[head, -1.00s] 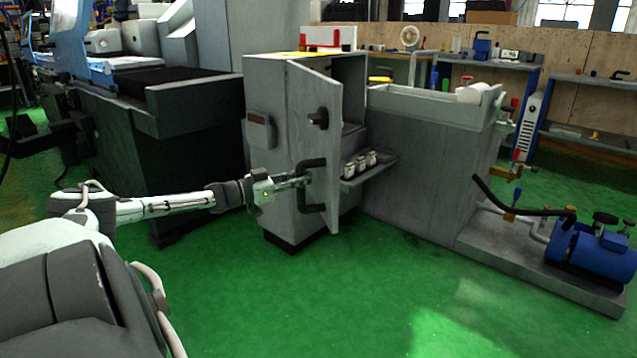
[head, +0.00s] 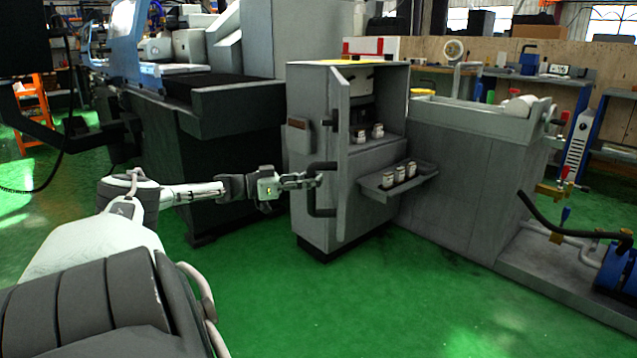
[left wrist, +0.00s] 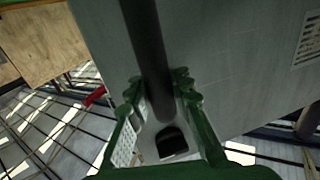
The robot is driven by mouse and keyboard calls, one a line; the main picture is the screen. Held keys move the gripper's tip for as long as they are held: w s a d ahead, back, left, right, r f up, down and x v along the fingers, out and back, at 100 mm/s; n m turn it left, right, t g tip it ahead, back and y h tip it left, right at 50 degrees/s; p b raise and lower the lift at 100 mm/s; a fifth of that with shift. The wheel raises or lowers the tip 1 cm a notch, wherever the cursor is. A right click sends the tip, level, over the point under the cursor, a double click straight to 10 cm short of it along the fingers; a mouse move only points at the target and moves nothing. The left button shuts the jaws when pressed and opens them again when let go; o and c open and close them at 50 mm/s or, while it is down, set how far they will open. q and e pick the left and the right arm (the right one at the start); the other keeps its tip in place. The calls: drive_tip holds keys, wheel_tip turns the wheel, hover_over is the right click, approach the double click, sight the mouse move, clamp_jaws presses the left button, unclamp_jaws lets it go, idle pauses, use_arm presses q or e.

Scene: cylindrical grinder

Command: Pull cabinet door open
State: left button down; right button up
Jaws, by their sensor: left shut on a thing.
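The grey cabinet (head: 302,190) stands in the middle of the head view. Its door (head: 345,215) stands open, seen almost edge-on, with the inside showing to its right. A black bar handle (head: 318,212) is on the door's outer face. My left gripper (head: 314,179) comes from the left and is shut on the handle's upper part. In the left wrist view the dark handle bar (left wrist: 148,50) runs between the two fingers of the gripper (left wrist: 160,100). The grey door face (left wrist: 225,50) fills the space behind it. My right gripper is not in view.
A large dark machine (head: 215,150) stands behind my left arm. A grey tank (head: 470,180) stands at right. Green floor (head: 350,310) in front is clear.

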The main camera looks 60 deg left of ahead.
use_arm(q)
drive_tip(key=shift+s+d+f, duration=0.1)
drive_tip(key=shift+d+f, duration=0.3)
drive_tip(key=shift+f, duration=0.1)
drive_tip(key=c, duration=1.4)
unclamp_jaws()
drive_tip(key=shift+s+r, duration=0.1)
drive_tip(key=shift+r, duration=0.05)
drive_tip(key=shift+o, duration=0.4)
drive_tip(key=shift+a+r, duration=0.15)
drive_tip(key=shift+r, duration=0.05)
drive_tip(key=v, duration=1.2)
drive_tip(key=shift+a, duration=0.1)
